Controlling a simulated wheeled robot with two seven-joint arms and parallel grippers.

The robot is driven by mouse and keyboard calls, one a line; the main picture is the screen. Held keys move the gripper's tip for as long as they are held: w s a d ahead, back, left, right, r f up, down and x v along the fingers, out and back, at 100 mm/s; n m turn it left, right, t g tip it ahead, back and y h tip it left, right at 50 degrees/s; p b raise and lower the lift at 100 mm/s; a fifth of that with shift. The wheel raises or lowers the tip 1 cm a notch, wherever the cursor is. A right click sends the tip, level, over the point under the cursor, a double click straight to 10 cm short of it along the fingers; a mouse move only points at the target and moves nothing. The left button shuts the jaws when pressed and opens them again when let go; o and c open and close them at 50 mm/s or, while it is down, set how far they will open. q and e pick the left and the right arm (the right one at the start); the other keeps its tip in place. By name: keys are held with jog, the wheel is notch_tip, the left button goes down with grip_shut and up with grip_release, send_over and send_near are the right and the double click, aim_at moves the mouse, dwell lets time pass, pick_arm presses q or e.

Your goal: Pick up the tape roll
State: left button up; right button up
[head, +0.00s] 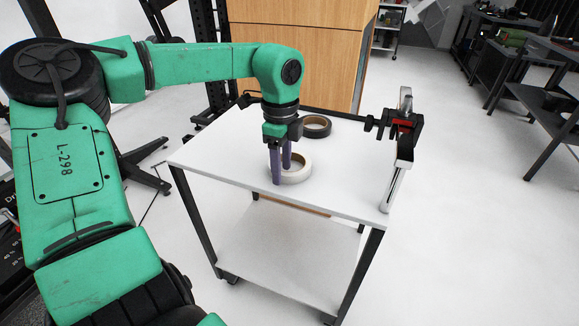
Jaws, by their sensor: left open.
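A white tape roll (297,175) lies flat on the white table (224,146). A dark tape roll with a tan core (317,127) lies farther back on the same table. My left gripper (281,174) points down at the white roll, with its two purple fingers slightly apart. The fingers cover part of the white roll's left side, and I cannot tell whether they touch it. My right gripper does not show.
A clamp-like stand with a red part (402,125) is at the table's right edge. A wooden cabinet (305,45) stands behind the table. The table's front and left parts are bare. Dark workbenches are at the far right.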

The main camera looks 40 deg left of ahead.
pick_arm(q)
jog(key=shift+w+f, duration=0.15)
jog(key=shift+f, duration=0.45)
jog(key=shift+r, duration=0.1)
grip_shut()
jog(key=shift+r, duration=0.1)
